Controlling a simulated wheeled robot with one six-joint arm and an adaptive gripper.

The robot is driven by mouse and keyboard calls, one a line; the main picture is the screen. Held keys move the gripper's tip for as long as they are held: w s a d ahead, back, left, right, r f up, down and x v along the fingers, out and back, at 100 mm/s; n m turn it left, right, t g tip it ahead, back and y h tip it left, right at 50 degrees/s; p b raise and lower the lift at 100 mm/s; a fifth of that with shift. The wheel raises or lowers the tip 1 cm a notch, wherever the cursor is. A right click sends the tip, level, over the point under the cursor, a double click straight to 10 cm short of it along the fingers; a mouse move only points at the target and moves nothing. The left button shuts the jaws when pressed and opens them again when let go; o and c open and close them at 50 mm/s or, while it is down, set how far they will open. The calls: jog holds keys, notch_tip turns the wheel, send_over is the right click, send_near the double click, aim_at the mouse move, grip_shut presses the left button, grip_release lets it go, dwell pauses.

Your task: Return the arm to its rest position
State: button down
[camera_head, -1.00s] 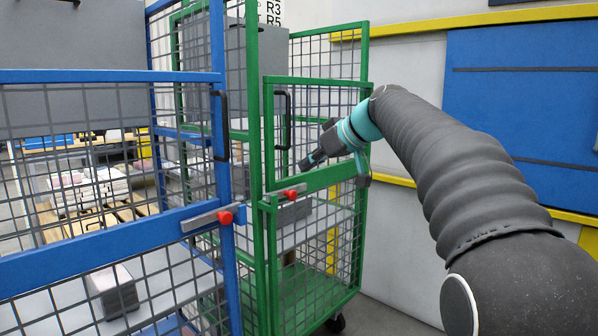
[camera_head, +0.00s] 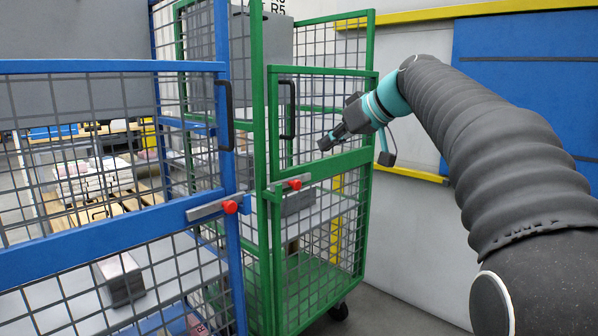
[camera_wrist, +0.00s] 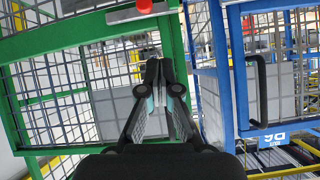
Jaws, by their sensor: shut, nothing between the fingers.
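My gripper (camera_head: 331,141) is shut and empty. In the head view it is in front of the upper part of the green cage cart (camera_head: 321,164), pointing left and a little down. My arm comes in from the right edge, bent at the elbow. In the wrist view the two fingers of my gripper (camera_wrist: 158,68) lie together, with the green cart (camera_wrist: 98,32) behind them and the blue cage cart (camera_wrist: 224,75) to the right. I cannot tell whether the fingers touch the mesh.
The blue cart (camera_head: 227,130) stands left of the green one, both with a red-knobbed latch. A grey block (camera_head: 119,280) lies inside the blue cart. A blue wall panel (camera_head: 526,75) is behind my arm. Grey floor (camera_head: 385,312) is clear right of the green cart.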

jog(key=s+d+f+m+g+h, duration=0.1)
jog(key=s+d+f+m+h, duration=0.15)
jog(key=f, duration=0.45)
jog(key=s+d+f+m+g+h, duration=0.1)
jog(key=s+d+f+m, duration=0.2)
jog(key=f, duration=0.5)
jog(key=s+f+h+p, duration=0.2)
jog(key=s+f, duration=0.3)
jog(key=s, duration=0.9)
jog(key=s+f+m+h+p, duration=0.1)
jog(key=s+f+p, duration=0.3)
jog(key=s, duration=1)
jog(key=shift+a+f+h, duration=0.4)
jog(key=shift+f+h, duration=0.1)
jog(key=shift+h, duration=0.05)
jog(key=shift+s+m, duration=0.1)
jog(key=shift+m, duration=0.15)
